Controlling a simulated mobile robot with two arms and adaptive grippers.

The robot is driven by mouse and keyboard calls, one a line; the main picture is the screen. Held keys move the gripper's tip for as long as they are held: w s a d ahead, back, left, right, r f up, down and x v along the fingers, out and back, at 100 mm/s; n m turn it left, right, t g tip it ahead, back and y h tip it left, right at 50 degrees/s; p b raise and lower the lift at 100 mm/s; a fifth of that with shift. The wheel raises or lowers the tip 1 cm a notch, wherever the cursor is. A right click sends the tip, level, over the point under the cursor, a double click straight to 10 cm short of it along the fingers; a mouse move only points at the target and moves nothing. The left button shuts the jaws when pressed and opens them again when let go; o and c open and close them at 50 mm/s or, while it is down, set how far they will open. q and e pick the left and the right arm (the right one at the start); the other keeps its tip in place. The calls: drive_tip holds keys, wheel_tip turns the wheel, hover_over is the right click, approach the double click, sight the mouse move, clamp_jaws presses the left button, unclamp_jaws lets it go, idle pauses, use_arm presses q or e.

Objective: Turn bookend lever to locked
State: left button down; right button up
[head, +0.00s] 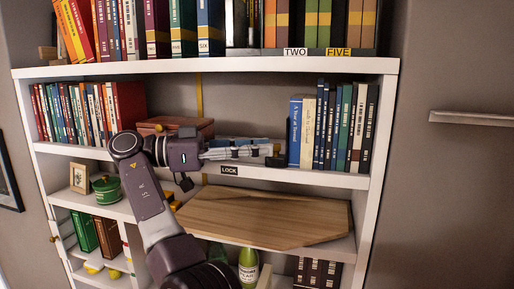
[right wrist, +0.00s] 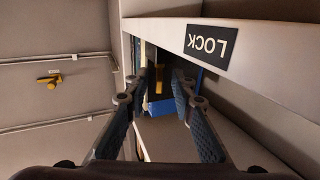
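My right gripper (head: 262,152) reaches along the middle shelf toward the right-hand row of books. It also shows in the right wrist view (right wrist: 165,76), with its two fingers apart and a gap between the tips. A small dark piece (head: 279,161), perhaps the bookend, stands at the fingertips beside the pale blue book (head: 301,132). The lever is not clearly visible; small yellow and dark shapes show around the tips in the wrist view. A LOCK label (head: 230,170) is on the shelf's front edge and appears upside down in the wrist view (right wrist: 208,45). My left gripper is not in view.
A red-brown box (head: 176,126) and a row of books (head: 75,113) are left of my gripper. The shelf above (head: 220,65) runs over it. A wooden board (head: 270,216) lies on the shelf below. A metal rail (head: 470,117) is on the right wall.

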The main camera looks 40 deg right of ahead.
wheel_tip(320, 180, up, 9)
drive_tip(key=shift+r, duration=0.1)
drive_tip(key=shift+w+r, duration=0.1)
drive_tip(key=shift+r, duration=0.25)
drive_tip(key=shift+o, duration=0.7)
